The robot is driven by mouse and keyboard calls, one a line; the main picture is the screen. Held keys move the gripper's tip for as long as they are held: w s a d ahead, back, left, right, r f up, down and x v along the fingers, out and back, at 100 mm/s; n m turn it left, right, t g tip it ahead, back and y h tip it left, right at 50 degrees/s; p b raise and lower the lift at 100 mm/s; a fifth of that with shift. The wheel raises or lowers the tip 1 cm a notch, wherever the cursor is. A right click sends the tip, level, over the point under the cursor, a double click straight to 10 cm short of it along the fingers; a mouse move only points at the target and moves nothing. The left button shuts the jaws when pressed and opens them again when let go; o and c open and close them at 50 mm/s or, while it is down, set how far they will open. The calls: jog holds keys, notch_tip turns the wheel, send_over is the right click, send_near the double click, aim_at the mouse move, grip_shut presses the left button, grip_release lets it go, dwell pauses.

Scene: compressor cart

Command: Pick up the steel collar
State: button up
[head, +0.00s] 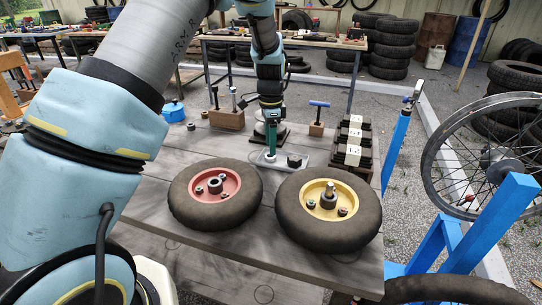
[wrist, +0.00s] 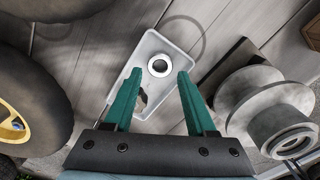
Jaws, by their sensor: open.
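The steel collar (wrist: 151,66) is a small bright ring with a dark hole, lying flat on a pale grey tray (wrist: 177,48). In the wrist view it appears between and slightly beyond the fingertips of my gripper (wrist: 158,74), which is open and empty, with teal fingers. In the head view my gripper (head: 271,148) points down over the left part of the tray (head: 309,158); the collar is small and partly hidden there. A dark piece (wrist: 141,98) lies at the near end of the tray in the wrist view.
A red-hubbed wheel (head: 180,195) and a yellow-hubbed wheel (head: 365,215) lie in front of the tray. A grey spool-shaped part (wrist: 238,92) stands close to the right finger.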

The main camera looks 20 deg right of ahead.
aim_at(270, 157)
jog(key=shift+f, duration=1.7)
grip_shut()
